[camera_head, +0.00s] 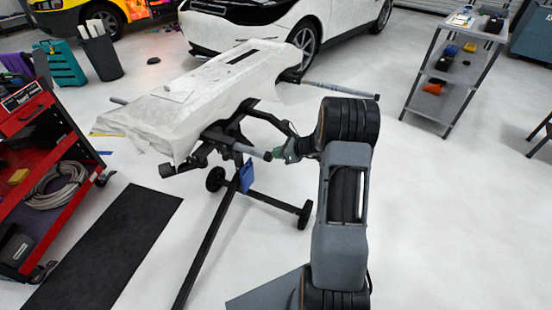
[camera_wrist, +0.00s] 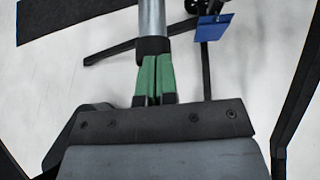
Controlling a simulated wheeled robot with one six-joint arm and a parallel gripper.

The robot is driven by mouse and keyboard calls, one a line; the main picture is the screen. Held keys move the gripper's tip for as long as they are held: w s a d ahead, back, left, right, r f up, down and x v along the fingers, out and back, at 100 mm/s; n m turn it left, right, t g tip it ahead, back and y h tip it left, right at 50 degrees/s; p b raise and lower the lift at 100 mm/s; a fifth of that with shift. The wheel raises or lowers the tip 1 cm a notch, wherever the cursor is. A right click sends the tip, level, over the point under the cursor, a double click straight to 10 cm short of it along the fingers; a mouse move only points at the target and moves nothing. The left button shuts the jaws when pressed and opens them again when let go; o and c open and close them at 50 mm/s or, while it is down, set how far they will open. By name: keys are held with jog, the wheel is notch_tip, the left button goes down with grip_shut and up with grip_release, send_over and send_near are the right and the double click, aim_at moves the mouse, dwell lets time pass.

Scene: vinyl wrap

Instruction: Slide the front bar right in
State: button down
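The front bar (camera_head: 250,151) is a short grey tube with a black end cap, sticking out to the right from the stand under the white-wrapped panel (camera_head: 205,90). In the wrist view the bar (camera_wrist: 152,18) runs up from its black cap (camera_wrist: 153,48). My gripper (camera_head: 288,153) is at the bar's right end, in line with it. Its green fingers (camera_wrist: 155,72) are close together with only a thin dark gap, their tips at the cap. They look shut, meeting the cap end-on rather than around it; whether they touch it is unclear.
A longer rear bar (camera_head: 338,90) sticks out right of the stand behind my arm. A blue tag (camera_head: 246,176) hangs below the front bar. The stand's wheeled legs (camera_head: 285,205) spread on the floor. A red cart (camera_head: 50,165) stands left, a grey shelf (camera_head: 455,75) right.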

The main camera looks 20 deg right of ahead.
jog(key=shift+a, duration=0.1)
dwell(0.3)
jog(key=s+d+f+p+v, duration=0.1)
jog(key=f+p+v, duration=0.1)
jog(key=v, duration=1.2)
jog(key=s+a+f+n+g, duration=0.2)
jog(key=s+f+n+g, duration=0.1)
jog(key=s+n, duration=0.15)
jog(key=s+a+r+n+h+p, duration=0.2)
jog(key=s+a+r+n+p, duration=0.2)
jog(key=r, duration=0.5)
jog(key=s+a+r+n+g+h+p, duration=0.1)
jog(key=s+a+r+n+h+p, duration=0.2)
jog(key=a+r+n+p, duration=0.3)
jog(key=s+a+r+n+h+p, duration=0.3)
jog(key=s+a+r+n+p, duration=0.2)
jog(key=a+r+n, duration=0.4)
notch_tip(320, 180, up, 5)
jog(key=n, duration=0.3)
jog(key=shift+a+r+n+g, duration=0.15)
jog(key=shift+a+n+g, duration=0.15)
jog(key=shift+n, duration=0.05)
